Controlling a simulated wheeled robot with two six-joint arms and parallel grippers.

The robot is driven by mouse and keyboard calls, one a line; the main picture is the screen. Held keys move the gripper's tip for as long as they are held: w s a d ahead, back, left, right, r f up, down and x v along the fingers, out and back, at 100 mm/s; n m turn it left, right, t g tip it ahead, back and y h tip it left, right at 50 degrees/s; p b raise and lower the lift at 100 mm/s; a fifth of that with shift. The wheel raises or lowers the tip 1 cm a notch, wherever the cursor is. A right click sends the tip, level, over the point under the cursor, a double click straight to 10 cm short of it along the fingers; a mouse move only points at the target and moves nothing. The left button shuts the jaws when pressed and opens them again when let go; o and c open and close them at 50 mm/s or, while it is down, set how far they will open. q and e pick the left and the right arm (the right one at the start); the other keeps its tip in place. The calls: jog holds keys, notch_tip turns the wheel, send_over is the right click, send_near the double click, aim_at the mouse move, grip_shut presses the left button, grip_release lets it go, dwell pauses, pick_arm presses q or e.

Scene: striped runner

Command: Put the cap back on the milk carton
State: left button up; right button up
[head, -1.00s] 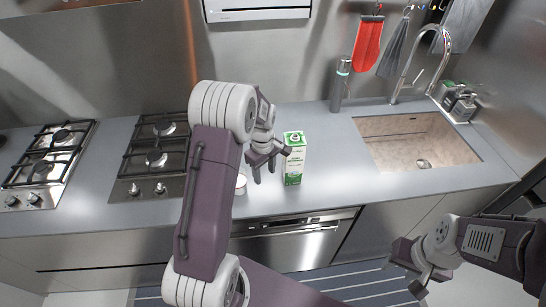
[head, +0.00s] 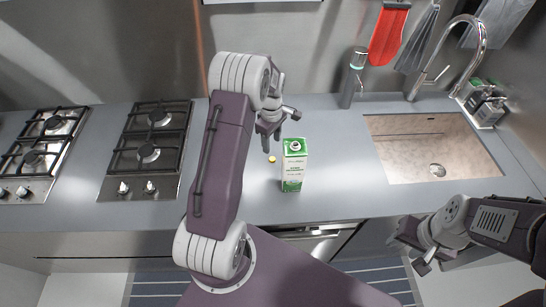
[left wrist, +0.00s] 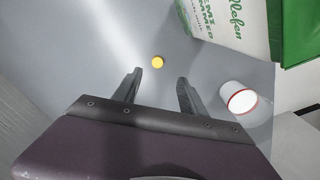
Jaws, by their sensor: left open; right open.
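A small yellow cap (head: 272,159) lies on the counter just left of the carton; in the left wrist view the cap (left wrist: 157,62) shows beyond and between the fingertips. My left gripper (head: 270,146) is open and empty, above the counter near the cap and left of the carton. My right gripper (head: 407,255) is open and empty, low in front of the counter.
A white cup with a red rim (left wrist: 241,101) stands close to the left gripper's finger; my arm hides it in the head view. The sink (head: 435,158) is right, a dark bottle (head: 353,78) behind, gas hobs (head: 150,150) left. Counter between carton and sink is clear.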

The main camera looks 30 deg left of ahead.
aim_at(272, 158)
pick_arm(q)
jog(key=f, duration=0.2)
jog(key=f+p, duration=0.1)
jog(key=f, duration=0.1)
jog(key=shift+w, duration=0.25)
jog(key=shift+f, duration=0.1)
jog(key=shift+s, duration=0.1)
notch_tip(272, 158, down, 5)
jog(key=shift+a+r+p, duration=0.1)
jog(key=shift+r+p, duration=0.1)
jog(key=shift+p, duration=0.9)
jog(key=shift+w+f, duration=0.2)
jog(key=shift+f, duration=0.05)
